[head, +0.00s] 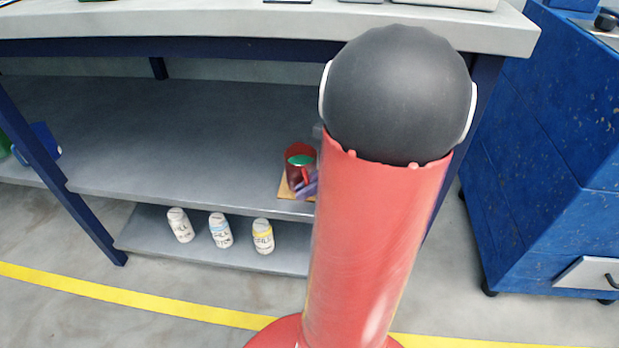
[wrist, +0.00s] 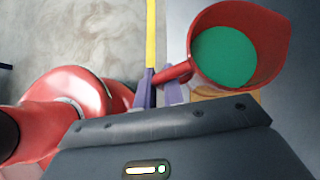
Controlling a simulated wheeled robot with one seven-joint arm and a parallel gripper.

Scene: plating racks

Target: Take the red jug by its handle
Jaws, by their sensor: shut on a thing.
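The red jug (head: 292,154) stands upright on a small tan board (head: 285,191) on the middle shelf, near its front edge. The wrist view shows the jug (wrist: 276,48) from above, with green inside it. Its handle (wrist: 180,72) points left, towards my fingers. My gripper (wrist: 160,86) has purple fingers, one on each side of the handle, and is shut on it. In the head view my gripper (head: 307,185) shows at the front of the jug, partly hidden by my arm. I cannot tell whether the jug touches the board.
Several white bottles, one of them a yellow-banded bottle (head: 263,237), stand on the lower shelf (head: 150,236). The worktop (head: 200,24) overhangs the middle shelf (head: 180,140). A blue cabinet (head: 545,150) stands at the right. The middle shelf left of the jug is clear.

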